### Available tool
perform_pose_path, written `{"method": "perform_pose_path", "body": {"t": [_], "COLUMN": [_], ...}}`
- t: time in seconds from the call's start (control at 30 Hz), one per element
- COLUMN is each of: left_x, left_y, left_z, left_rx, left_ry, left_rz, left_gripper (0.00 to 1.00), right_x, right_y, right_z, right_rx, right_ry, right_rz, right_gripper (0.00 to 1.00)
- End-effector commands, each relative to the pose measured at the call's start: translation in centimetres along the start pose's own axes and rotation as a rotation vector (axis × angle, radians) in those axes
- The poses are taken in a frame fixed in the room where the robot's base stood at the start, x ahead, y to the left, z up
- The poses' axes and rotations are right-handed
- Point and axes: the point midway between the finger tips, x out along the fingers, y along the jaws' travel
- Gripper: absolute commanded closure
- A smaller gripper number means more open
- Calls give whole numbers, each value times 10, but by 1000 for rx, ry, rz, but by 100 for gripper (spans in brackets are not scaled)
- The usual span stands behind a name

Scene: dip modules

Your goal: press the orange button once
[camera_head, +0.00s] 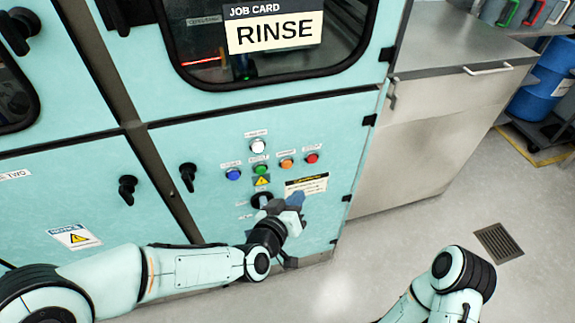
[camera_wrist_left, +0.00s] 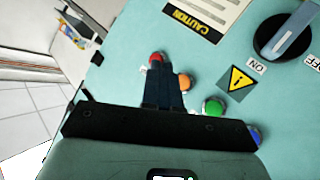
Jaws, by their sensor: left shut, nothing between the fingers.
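The orange button (camera_head: 286,163) is on the teal cabinet panel, between the green button (camera_head: 260,170) and the red button (camera_head: 312,158). My left gripper (camera_head: 297,198) is in front of the panel, below the orange button in the head view. In the left wrist view its dark fingers (camera_wrist_left: 163,75) are shut and empty. There they reach up beside the orange button (camera_wrist_left: 184,82), with the red button (camera_wrist_left: 156,57) just past the tips. I cannot tell how far the tips are from the panel. My right gripper is not in view; only part of that arm shows.
A white button (camera_head: 258,146) and a blue button (camera_head: 233,174) are on the same panel. A rotary switch (camera_wrist_left: 285,30) and a caution label (camera_wrist_left: 200,20) show in the left wrist view. A job card reading RINSE (camera_head: 273,28) is above. A grey cabinet (camera_head: 420,140) stands to the right.

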Motion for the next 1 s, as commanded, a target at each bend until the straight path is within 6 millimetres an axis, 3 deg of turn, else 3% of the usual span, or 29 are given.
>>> {"method": "perform_pose_path", "body": {"t": [0.43,1.0], "left_x": [39,44], "left_y": [-29,-32], "left_z": [-28,-32], "left_rx": [-1,0], "left_ry": [1,0], "left_rz": [-1,0], "left_gripper": [100,100], "right_x": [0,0], "right_y": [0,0], "right_z": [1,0], "right_rx": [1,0], "right_ry": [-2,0], "right_rz": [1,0], "right_gripper": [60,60]}}
